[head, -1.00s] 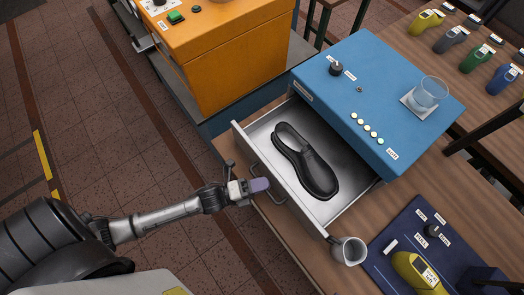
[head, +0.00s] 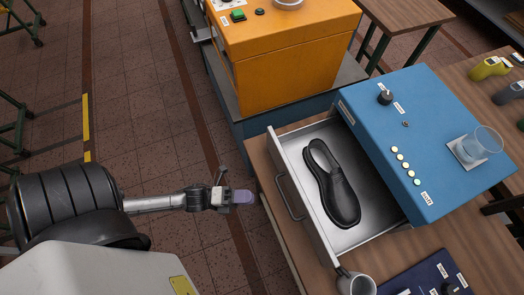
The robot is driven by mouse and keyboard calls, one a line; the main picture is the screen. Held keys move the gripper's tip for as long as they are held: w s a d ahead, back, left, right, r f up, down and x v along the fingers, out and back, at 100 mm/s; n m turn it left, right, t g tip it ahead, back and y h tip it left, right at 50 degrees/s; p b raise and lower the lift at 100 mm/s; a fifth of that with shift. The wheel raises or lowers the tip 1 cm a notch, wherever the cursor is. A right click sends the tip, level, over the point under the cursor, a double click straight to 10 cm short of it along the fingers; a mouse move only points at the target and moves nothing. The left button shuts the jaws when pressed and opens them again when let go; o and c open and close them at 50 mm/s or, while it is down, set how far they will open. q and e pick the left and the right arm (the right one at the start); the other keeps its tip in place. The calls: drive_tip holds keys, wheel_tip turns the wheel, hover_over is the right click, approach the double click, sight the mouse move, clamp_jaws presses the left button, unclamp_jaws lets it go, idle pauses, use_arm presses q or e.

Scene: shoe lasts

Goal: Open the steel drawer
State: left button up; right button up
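The steel drawer (head: 276,160) stands pulled out of the blue cabinet (head: 425,140), with its inside showing. A black shoe (head: 330,180) lies in it. The drawer's bar handle (head: 287,198) is on its front face. My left gripper (head: 246,197), with purple-grey fingertips, is left of the handle, with a visible gap between them. Nothing shows in its fingers, and whether they are apart is too small to tell. My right gripper is not in view.
A grey metal cup (head: 355,284) stands by the drawer's near front corner. A glass (head: 481,145) sits on the blue cabinet. An orange machine (head: 285,55) stands behind the drawer. Open floor (head: 150,130) lies to the left.

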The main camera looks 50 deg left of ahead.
use_arm(q)
drive_tip(key=shift+v, duration=1.25)
